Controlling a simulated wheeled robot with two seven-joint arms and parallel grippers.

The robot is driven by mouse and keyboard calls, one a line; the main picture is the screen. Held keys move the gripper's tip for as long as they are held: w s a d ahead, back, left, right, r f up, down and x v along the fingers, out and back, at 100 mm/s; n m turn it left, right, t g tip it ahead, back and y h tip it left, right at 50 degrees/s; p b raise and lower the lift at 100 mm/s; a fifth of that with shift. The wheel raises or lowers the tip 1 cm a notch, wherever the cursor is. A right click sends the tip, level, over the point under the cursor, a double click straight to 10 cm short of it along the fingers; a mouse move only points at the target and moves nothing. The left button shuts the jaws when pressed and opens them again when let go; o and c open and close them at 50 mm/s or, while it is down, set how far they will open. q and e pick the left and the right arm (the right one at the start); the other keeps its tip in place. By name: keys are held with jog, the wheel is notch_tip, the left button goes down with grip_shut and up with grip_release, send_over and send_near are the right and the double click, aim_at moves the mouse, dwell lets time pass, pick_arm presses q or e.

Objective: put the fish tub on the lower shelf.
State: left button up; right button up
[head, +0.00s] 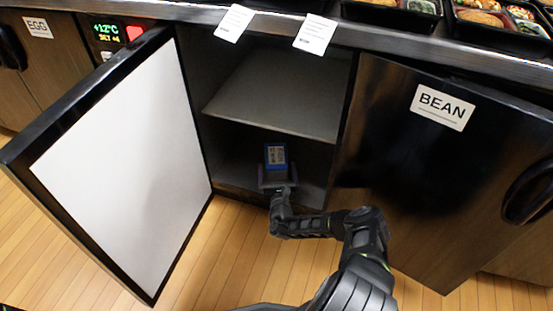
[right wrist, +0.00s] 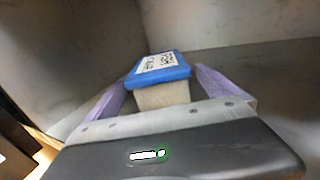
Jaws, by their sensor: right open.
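The fish tub (head: 276,155) has a blue lid with a white label and stands inside the open cabinet, on the lower shelf (head: 235,165). The tub also shows in the right wrist view (right wrist: 160,75), where its pale body sits upright below the lid. My right gripper (head: 277,172) reaches into the cabinet. Its fingers are open on either side of the tub, with a gap visible at the right. The label text is too small to read. My left gripper is not in view.
The upper shelf (head: 280,95) is empty and lies above the tub. An open door (head: 120,150) stands at the left, and the BEAN door (head: 440,160) stands at the right. Food trays (head: 490,18) sit on the counter above. Cabinet walls are close around my right gripper.

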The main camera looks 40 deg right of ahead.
jog(key=p+v, duration=0.2)
jog(key=v, duration=0.4)
jog(key=shift+s+a+r, duration=0.1)
jog(key=shift+s, duration=0.1)
jog(key=shift+s+a+p, duration=0.25)
jog(key=shift+s+p, duration=0.1)
jog(key=shift+s, duration=0.05)
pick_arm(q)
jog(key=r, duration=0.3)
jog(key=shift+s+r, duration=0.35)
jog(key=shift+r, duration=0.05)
